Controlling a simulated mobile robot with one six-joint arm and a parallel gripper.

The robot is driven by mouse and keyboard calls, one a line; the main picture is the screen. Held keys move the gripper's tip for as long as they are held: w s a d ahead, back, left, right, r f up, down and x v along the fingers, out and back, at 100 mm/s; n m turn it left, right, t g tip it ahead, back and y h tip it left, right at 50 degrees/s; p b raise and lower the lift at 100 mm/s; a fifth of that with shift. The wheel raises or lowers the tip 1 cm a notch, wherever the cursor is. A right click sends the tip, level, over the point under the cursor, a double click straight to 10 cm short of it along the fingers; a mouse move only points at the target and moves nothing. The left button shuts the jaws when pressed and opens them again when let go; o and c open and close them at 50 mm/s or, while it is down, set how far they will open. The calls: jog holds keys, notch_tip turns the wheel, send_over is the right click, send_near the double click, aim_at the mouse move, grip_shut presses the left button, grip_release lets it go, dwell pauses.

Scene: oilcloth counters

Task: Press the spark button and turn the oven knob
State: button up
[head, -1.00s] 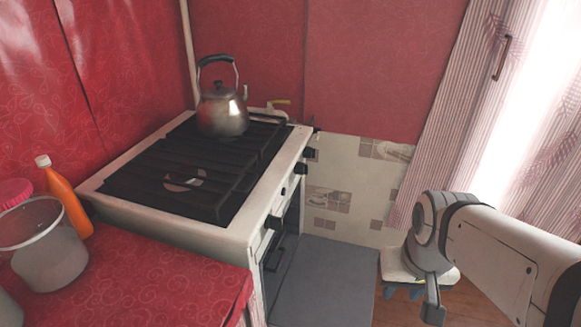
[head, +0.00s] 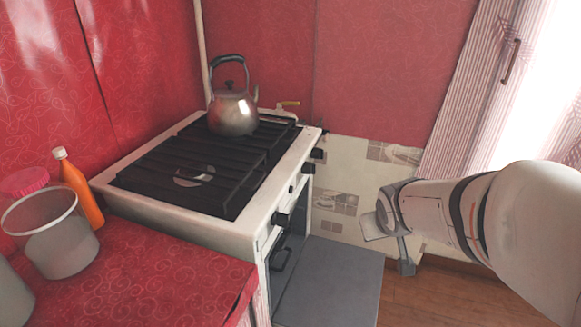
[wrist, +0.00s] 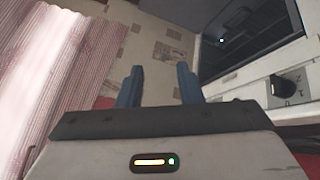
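The white stove (head: 232,239) stands at the centre of the head view. Its front panel carries dark knobs, one near the front corner (head: 283,218) and others toward the far end (head: 318,154). A small dark round spot (head: 291,189) between them may be the spark button; I cannot tell. The wrist view shows one black knob (wrist: 287,87) with marks on a white panel at the right, and the dark oven (wrist: 245,38) above it. My gripper (wrist: 160,86) is open and empty, its two blue fingers apart, left of that knob and not touching it.
A metal kettle (head: 232,114) stands on the black grate (head: 188,175). A flat grey panel (head: 330,283) juts out low before the oven. A bucket (head: 55,245) and an orange bottle (head: 82,195) stand on the red counter (head: 165,275). Striped curtains (wrist: 50,75) hang nearby.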

aim_at(281, 220)
jog(key=w+a+f+n+t+y+b, duration=0.1)
jog(key=w+a+f+n+t+y, duration=0.15)
jog(key=w, duration=0.45)
jog(key=w+a+f+n+t+y+b, duration=0.1)
jog(key=w+a+n+t+y, duration=0.15)
jog(key=w, duration=0.45)
jog(key=s+a+f+n+g+y+b, duration=0.1)
jog(key=a+f+n+g+y, duration=0.1)
jog(key=a+y, duration=0.5)
jog(key=s+a+f+n+g+y+b, duration=0.1)
jog(key=a+f+n+g+y+b, duration=0.1)
jog(key=a+n+y, duration=0.3)
jog(key=a+g+y, duration=0.1)
jog(key=a, duration=0.2)
jog(key=shift+s+a+y, duration=0.2)
jog(key=shift+a+y, duration=0.1)
jog(key=shift+y, duration=0.1)
jog(key=shift+c, duration=0.4)
grip_shut()
